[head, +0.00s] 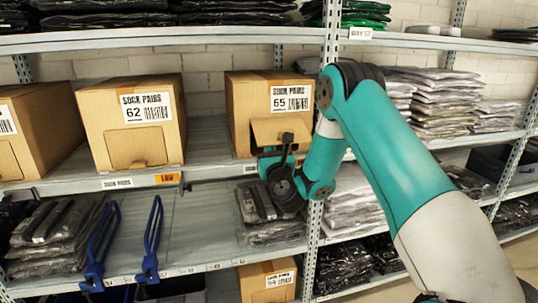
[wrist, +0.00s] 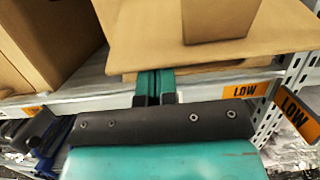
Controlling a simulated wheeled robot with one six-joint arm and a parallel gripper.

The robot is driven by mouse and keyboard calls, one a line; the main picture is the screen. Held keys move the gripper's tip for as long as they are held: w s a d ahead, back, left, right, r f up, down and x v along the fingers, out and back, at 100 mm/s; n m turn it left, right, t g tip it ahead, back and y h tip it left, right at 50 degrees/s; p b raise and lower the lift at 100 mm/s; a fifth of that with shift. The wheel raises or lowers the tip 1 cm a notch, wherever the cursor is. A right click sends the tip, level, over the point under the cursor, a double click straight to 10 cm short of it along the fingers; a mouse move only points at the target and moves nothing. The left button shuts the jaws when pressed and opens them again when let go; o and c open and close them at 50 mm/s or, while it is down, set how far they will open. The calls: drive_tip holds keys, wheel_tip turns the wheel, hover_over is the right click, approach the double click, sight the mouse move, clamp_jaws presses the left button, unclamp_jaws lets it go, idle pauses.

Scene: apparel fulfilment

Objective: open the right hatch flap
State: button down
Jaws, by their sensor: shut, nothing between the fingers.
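The carton labelled 65 (head: 250,97) stands on the middle shelf, right of the carton labelled 62 (head: 100,125). The right hatch flap (head: 280,130) on carton 65's lower front is swung outward, with a dark gap beside it. In the wrist view a tan cardboard panel, apparently this flap (wrist: 150,40), spans the top of the picture. My gripper (head: 268,160) is just below the flap at the shelf's front edge. Its fingers (wrist: 155,85) are together and empty, their tips close under the cardboard; contact cannot be told. Carton 62's flap (head: 137,150) is shut.
The shelf's front rail carries an orange LOW tag (wrist: 240,90). A rack post (head: 328,40) stands right of carton 65. Bagged garments (head: 268,215) lie on the shelf below, with blue dividers (head: 152,240) to the left.

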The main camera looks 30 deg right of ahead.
drive_tip(key=shift+s+a+r+p, duration=0.1)
drive_tip(key=shift+s+r+p, duration=0.3)
drive_tip(key=shift+r, duration=0.6)
drive_tip(key=shift+s+a+r+p, duration=0.1)
drive_tip(key=shift+r+p, duration=0.5)
drive_tip(key=shift+r, duration=0.35)
drive_tip(key=shift+s+r+p, duration=0.2)
drive_tip(key=shift+r+p, duration=0.3)
drive_tip(key=shift+r, duration=0.5)
drive_tip(key=shift+s+f+b, duration=0.15)
drive_tip(key=shift+f+b, duration=0.15)
drive_tip(key=shift+b, duration=0.25)
drive_tip(key=b+v, duration=0.2)
drive_tip(key=b, duration=0.1)
drive_tip(key=shift+f, duration=0.25)
drive_tip(key=b, duration=0.9)
approach(271, 135)
drive_tip(key=s+a+r, duration=0.1)
drive_tip(key=s+a, duration=0.1)
drive_tip(key=s, duration=0.2)
drive_tip(key=shift+w+r, duration=0.15)
